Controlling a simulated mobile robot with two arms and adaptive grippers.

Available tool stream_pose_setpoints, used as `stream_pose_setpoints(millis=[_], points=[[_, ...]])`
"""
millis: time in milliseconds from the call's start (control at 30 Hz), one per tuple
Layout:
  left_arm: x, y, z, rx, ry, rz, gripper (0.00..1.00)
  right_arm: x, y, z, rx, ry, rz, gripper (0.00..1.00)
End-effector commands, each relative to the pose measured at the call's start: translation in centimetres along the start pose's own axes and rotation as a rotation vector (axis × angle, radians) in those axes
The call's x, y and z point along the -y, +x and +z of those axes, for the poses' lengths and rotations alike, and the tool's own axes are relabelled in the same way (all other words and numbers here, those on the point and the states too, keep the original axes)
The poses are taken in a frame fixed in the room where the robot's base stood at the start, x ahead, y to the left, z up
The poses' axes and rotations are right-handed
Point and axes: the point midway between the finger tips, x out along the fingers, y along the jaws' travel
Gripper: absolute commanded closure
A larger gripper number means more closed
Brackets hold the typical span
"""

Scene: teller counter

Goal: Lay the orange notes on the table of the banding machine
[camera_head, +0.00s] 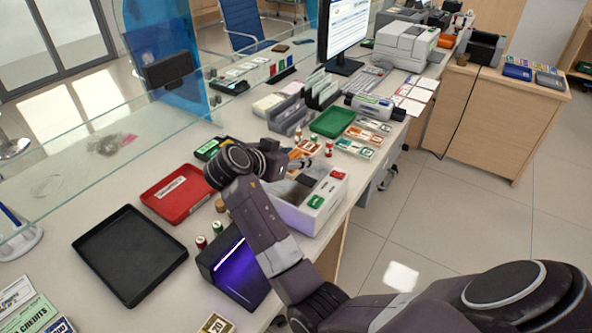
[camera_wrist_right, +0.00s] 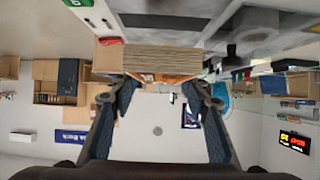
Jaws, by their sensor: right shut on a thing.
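The orange notes (camera_head: 304,148) are a thick stack in my right gripper (camera_head: 296,164), above the far side of the banding machine. In the right wrist view the stack (camera_wrist_right: 162,61) lies across the two fingertips of the right gripper (camera_wrist_right: 163,86), its layered edge facing the camera. The banding machine (camera_head: 297,216) is a white box with a dark recess, a green button and a red button. Part of it (camera_wrist_right: 101,20) shows at the top of the wrist view. My right forearm hides its left end. I cannot tell whether the notes touch it. My left gripper is out of view.
A dark box with a purple light (camera_head: 232,268) stands left of the machine. A red tray (camera_head: 175,193), a black tray (camera_head: 130,262) and a green tray (camera_head: 333,122) lie on the counter. Other note stacks (camera_head: 355,148) lie behind the machine. A glass screen edges the counter.

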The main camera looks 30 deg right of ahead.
Motion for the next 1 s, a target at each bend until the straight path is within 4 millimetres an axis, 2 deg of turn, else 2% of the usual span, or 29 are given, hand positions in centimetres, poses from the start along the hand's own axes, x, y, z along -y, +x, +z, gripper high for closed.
stream_pose_setpoints(millis=[167, 433, 867, 900, 1000], points=[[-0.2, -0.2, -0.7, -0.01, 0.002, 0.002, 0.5, 0.0, 0.7, 1.2, -0.002, -0.001, 0.0, 0.83], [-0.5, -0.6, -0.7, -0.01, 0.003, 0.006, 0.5, 0.0, 2.5, 4.5, -0.002, -0.003, 0.001, 0.83], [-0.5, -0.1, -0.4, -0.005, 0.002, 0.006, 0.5, 0.0, 2.9, 5.2, -0.002, 0.001, -0.001, 0.83], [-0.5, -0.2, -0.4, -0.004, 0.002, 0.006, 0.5, 0.0, 2.8, 5.1, -0.001, 0.0, -0.001, 0.53], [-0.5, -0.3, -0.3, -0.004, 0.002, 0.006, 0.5, 0.0, 2.8, 5.1, -0.001, 0.0, 0.0, 0.42]])
